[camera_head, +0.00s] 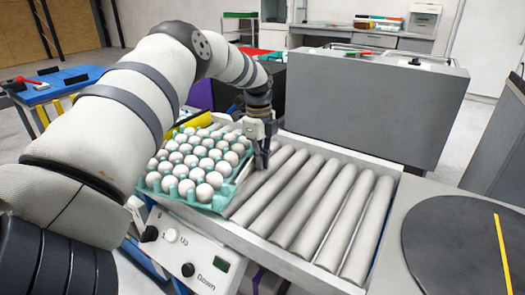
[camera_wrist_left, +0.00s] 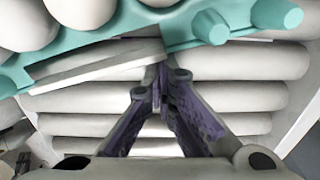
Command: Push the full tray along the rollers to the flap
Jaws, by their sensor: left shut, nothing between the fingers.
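The teal tray (camera_head: 212,206) is filled with several white eggs and sits at the left end of the rollers (camera_head: 305,200). In the left wrist view the tray's edge (camera_wrist_left: 190,38) crosses the top, above the rollers (camera_wrist_left: 250,95). My left gripper (camera_head: 262,166) is shut and empty, pointing down over the rollers beside the tray's right side. Its fingertips (camera_wrist_left: 165,78) are close to the tray edge; I cannot tell if they touch. A pale flat strip (camera_wrist_left: 95,68) lies along that edge. I cannot clearly make out a flap. My right gripper is not in view.
The rollers right of my gripper are bare. A round dark plate (camera_head: 455,245) lies at the right. A grey cabinet (camera_head: 370,105) stands behind the rollers. A control panel (camera_head: 185,250) with knobs is in front. A blue table (camera_head: 60,85) is at far left.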

